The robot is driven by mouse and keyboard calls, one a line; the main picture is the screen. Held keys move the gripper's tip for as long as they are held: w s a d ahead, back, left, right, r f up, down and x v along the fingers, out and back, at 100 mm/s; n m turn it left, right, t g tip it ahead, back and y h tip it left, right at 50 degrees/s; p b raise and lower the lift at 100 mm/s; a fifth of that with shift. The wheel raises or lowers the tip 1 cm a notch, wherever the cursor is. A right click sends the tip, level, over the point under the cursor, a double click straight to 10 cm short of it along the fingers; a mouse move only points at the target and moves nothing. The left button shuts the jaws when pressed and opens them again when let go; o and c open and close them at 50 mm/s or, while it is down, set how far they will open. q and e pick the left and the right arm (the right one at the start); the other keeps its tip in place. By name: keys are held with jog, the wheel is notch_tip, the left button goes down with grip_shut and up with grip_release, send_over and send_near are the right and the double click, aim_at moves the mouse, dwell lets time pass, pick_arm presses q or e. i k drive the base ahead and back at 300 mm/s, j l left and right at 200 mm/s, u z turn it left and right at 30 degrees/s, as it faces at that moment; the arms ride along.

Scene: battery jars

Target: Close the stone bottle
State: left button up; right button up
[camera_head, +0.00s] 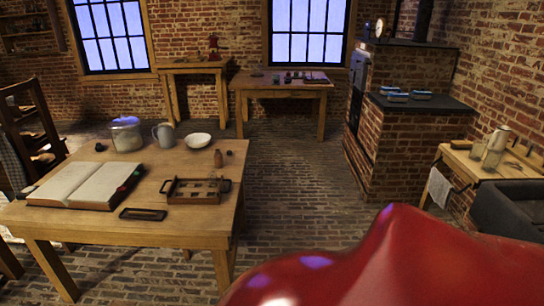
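A small brown bottle (218,158) stands upright on the wooden table at the left; it may be the stone bottle. A small dark round object (229,153) lies just right of it, too small to identify as a stopper. A pale upright vessel (499,137) stands on the side table at the right and could also be a stone bottle; I cannot tell which is meant. Whether either mouth is closed is too small to see. Neither of my grippers is in view.
The left table (150,230) also holds an open book (85,186), a glass jar (127,136), a grey jug (164,135), a white bowl (198,140) and a handled tray (172,187). A brick stove (400,160) stands right. The brick floor (290,180) between is clear. A glossy red shape fills the bottom right.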

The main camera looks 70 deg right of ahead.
aim_at(219, 158)
jog(key=z, duration=1.85)
